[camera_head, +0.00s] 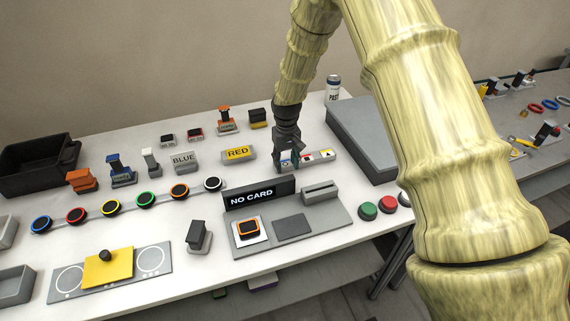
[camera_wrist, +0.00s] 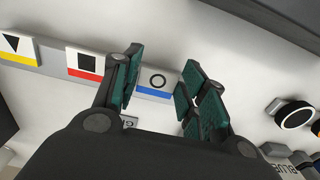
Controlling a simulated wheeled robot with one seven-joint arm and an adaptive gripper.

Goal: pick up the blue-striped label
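The blue-striped label (camera_wrist: 157,82) is a small white block with a black circle and a blue stripe along one edge. It sits at the end of a grey holder bar (camera_wrist: 48,56), beside a red-striped label (camera_wrist: 84,64) with a square and a yellow-striped label (camera_wrist: 18,46) with a triangle. My gripper (camera_wrist: 160,65) is open, with one finger on either side of the blue-striped label. Contact with the label cannot be told. In the head view my gripper (camera_head: 289,160) is low over the left end of the row and partly hides the blue-striped label.
The black NO CARD display (camera_head: 259,193) stands in front. A large grey box (camera_head: 362,137) is close on the right. A can (camera_head: 332,89) stands behind.

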